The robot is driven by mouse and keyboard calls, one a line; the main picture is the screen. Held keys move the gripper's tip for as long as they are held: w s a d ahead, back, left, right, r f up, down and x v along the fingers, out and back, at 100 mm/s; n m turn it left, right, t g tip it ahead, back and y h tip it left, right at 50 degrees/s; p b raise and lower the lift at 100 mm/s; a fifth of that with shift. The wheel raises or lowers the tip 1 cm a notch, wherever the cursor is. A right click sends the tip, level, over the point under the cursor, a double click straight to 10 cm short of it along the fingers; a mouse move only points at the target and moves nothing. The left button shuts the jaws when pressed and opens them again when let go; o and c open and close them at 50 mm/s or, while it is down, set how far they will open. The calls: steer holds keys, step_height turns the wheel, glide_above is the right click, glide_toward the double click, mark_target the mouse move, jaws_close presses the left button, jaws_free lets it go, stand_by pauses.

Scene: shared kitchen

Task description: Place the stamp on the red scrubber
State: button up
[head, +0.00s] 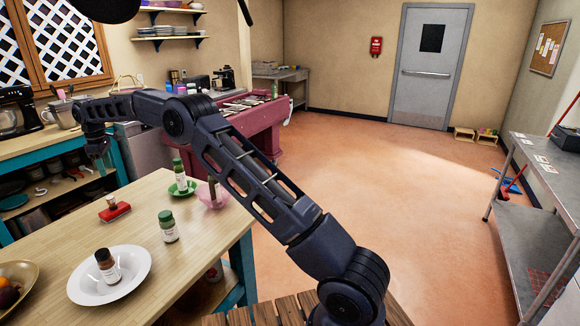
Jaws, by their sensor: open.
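A red block that looks like the red scrubber (117,213) lies on the wooden table. A small brownish knob (110,201) stands up at its top; I cannot tell whether it is the scrubber's own handle or a separate stamp. A dark upright piece (212,187) stands at a pink translucent bowl (213,201); it is too small to tell whether it is the stamp. My gripper (100,160) is open and empty, pointing down above the table's far left part. It is apart from the red block, behind it in the picture.
A green-capped bottle (169,230) stands on the table. Another bottle (181,176) stands on a green saucer (190,189). A golden bowl (30,270) is at the left. Bare wood lies around the red block.

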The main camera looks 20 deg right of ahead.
steer(key=d+r+m, duration=0.2)
steer(key=d+r, duration=0.8)
steer(key=d, duration=0.2)
steer(key=s+d+r+m+t, duration=0.15)
steer(key=s+d+r, duration=0.25)
steer(key=d, duration=0.6)
steer(key=s+d+r+m, duration=0.3)
steer(key=d+r, duration=0.1)
steer(key=d, duration=0.6)
steer(key=s+d+r+m+t, duration=0.15)
steer(key=s+d+r, duration=0.25)
steer(key=d, duration=0.6)
steer(key=s+d+m, duration=0.3)
steer(key=s+d, duration=0.6)
steer(key=d, duration=0.1)
steer(key=s+d+f+m, duration=0.2)
steer(key=s+d+f, duration=0.2)
steer(key=s, duration=0.3)
steer(key=s+d+f+m+t, duration=0.1)
steer(key=s+d+f, duration=0.3)
steer(key=s, duration=0.4)
steer(key=s+d+f+m, duration=0.3)
steer(key=s+d, duration=0.3)
steer(key=s, duration=0.2)
steer(key=shift+s+d+f+m, duration=0.25)
steer(key=shift+d+f+m, duration=0.05)
steer(key=shift+f, duration=0.1)
